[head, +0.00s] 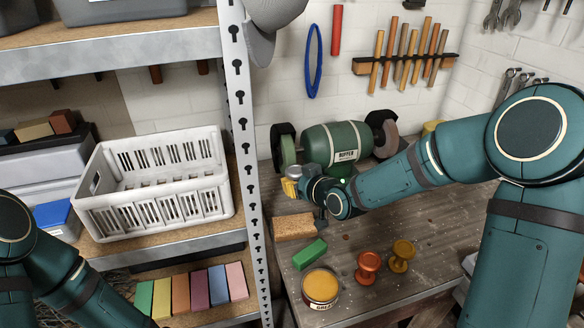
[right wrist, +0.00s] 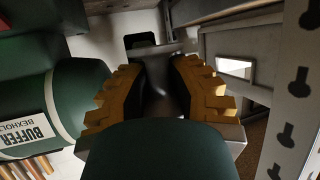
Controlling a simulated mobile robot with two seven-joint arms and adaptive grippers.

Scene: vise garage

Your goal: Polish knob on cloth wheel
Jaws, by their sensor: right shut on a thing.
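The green bench buffer (head: 335,146) stands at the back of the workbench, with a wheel in a dark guard at each end. Its left wheel (head: 286,151) is greenish and its right wheel (head: 386,138) brownish; I cannot tell the cloth by texture. My right gripper (head: 291,184) is just in front of and below the left wheel. In the right wrist view its yellow ridged fingers are shut on a dark shiny knob (right wrist: 157,78), whose shape is mostly hidden. I cannot tell whether it touches the wheel. My left gripper is out of view.
An orange spool-shaped piece (head: 368,268), a yellow one (head: 402,256), a round tin (head: 321,288), a green block (head: 309,254) and a brown block (head: 294,227) are on the bench. A perforated shelf post (head: 243,120) rises close left of the gripper. A white crate (head: 155,208) sits on the shelf.

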